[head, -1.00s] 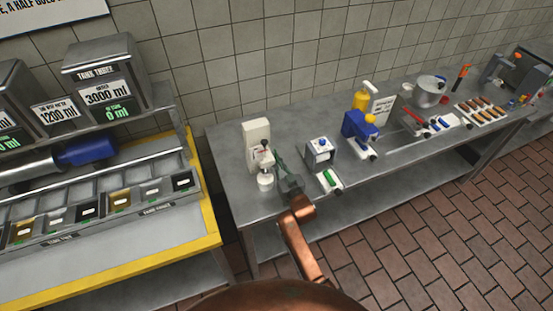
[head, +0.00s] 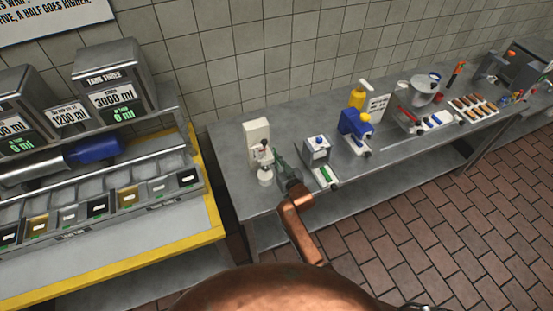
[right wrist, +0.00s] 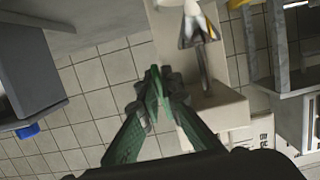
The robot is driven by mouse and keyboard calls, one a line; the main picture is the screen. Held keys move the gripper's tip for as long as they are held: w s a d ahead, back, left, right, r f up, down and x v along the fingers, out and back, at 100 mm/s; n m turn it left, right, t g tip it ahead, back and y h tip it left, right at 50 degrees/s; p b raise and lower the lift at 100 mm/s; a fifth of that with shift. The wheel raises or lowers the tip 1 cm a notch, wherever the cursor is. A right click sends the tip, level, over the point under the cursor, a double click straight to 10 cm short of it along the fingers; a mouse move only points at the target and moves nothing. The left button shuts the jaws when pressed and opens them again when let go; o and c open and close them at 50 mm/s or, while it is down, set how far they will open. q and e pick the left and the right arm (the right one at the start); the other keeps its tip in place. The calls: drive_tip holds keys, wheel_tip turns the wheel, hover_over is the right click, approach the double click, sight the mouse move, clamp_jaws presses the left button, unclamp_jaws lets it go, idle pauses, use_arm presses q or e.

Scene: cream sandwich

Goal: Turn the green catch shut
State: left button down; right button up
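A small green part (head: 325,174), which looks like the catch, sits on the white front piece of a grey box (head: 317,153) with a blue knob. The part is small, and I cannot tell how it is turned. My right gripper (head: 276,152) is left of this box, between it and a white stand machine (head: 257,135). In the right wrist view, the green fingers (right wrist: 158,82) meet at their tips with nothing visible between them. The white machine (right wrist: 212,110) is close to the fingertips there. The green part does not show clearly in that view. My left gripper is out of view.
A blue dispenser (head: 354,127), a yellow bottle (head: 358,95) and a metal pot (head: 425,90) stand farther right on the steel table (head: 230,150). At left is a yellow-edged counter (head: 213,222) with several small bins. A gap separates the counter and table.

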drive_tip(key=o, duration=0.4)
drive_tip(key=v, duration=1.2)
